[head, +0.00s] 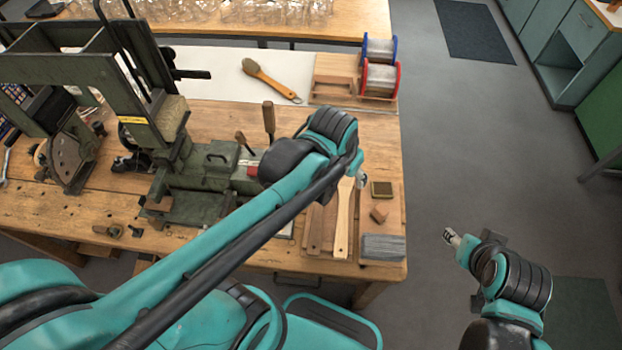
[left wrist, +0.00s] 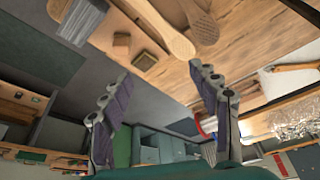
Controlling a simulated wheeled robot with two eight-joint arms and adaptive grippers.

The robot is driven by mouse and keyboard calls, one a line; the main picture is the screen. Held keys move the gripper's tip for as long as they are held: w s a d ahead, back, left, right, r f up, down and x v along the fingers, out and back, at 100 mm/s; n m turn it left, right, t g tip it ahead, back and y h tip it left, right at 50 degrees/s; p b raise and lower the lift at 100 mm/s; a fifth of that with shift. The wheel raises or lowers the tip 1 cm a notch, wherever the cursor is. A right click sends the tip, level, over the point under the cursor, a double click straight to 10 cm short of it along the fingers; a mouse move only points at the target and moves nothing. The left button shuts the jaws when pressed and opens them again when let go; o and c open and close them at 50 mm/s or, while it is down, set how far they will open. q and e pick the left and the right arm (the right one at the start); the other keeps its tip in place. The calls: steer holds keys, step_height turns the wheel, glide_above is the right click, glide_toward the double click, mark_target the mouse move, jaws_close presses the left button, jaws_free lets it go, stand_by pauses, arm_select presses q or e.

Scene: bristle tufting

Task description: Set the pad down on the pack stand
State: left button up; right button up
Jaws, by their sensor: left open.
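A small square pad (head: 381,189), dark with a wooden rim, lies flat near the bench's right edge in the head view. It seems to be the square block (left wrist: 121,44) in the left wrist view. My left gripper (head: 361,181) is just left of the pad in the head view, mostly hidden by its own wrist. In the left wrist view its two fingers (left wrist: 158,76) are apart with nothing between them. I cannot tell for sure which fixture is the pack stand. My right gripper (head: 450,237) is off the bench over the floor; its fingers are too small to judge.
A wooden block (head: 379,212), a grey slab (head: 383,246) and pale wooden brush bodies (head: 343,222) lie close by. A green machine (head: 210,170) fills the bench's middle. Wire spools (head: 380,78) stand on a wooden holder behind.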

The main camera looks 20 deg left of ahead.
arm_select(q)
steer(key=s+a+r+n+t, duration=0.1)
steer(key=s+a+n+t, duration=0.1)
steer(key=s+a, duration=0.4)
steer(key=shift+s+a+r+t+y, duration=0.2)
steer(key=shift+t+y, duration=0.1)
steer(key=shift+t, duration=0.3)
arm_select(e)
steer(key=shift+d, duration=0.1)
